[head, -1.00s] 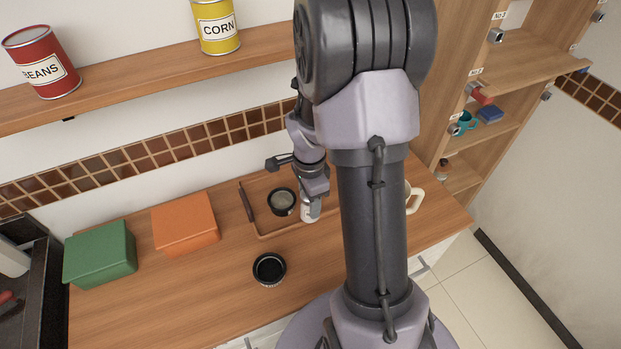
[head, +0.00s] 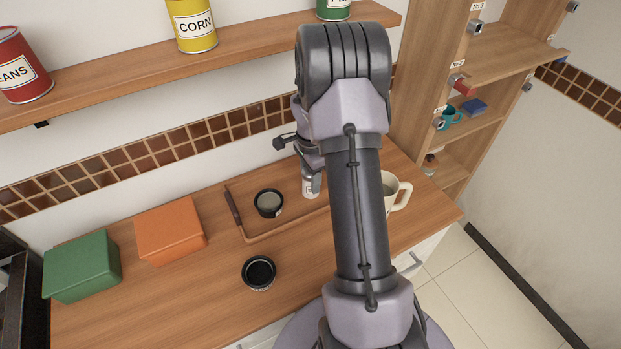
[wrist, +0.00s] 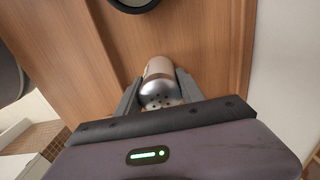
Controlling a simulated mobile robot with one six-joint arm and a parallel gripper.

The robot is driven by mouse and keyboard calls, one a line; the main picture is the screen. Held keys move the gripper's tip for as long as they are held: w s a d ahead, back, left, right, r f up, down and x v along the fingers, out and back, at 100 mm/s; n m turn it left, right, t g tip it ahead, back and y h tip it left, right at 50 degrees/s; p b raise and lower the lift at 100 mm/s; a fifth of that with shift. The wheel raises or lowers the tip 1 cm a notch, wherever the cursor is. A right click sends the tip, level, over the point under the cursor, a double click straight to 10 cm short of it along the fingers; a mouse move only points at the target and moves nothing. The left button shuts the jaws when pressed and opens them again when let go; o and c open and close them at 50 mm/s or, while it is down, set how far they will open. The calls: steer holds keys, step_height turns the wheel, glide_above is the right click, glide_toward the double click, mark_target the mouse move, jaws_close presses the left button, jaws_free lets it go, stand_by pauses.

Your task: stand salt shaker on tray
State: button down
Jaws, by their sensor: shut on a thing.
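The salt shaker (wrist: 159,82) has a silver top with small holes and sits between the two fingers of my gripper (wrist: 158,92) in the wrist view. My gripper is shut on it. In the head view the pale shaker (head: 311,186) is upright below my gripper, over the wooden tray (head: 262,237). I cannot tell whether its base touches the tray. The tray has a dark handle at its left end, and my arm hides its right part. A dark round bowl (head: 269,203) with pale contents stands on the tray, left of the shaker.
A dark empty bowl (head: 259,272) stands on the counter in front of the tray. An orange box (head: 170,231) and a green box (head: 82,266) stand to the left. A cream mug (head: 398,191) is at the right, partly behind my arm. A shelf with cans (head: 192,24) runs above.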

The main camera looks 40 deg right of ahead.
steer(key=c, duration=0.7)
jaws_free()
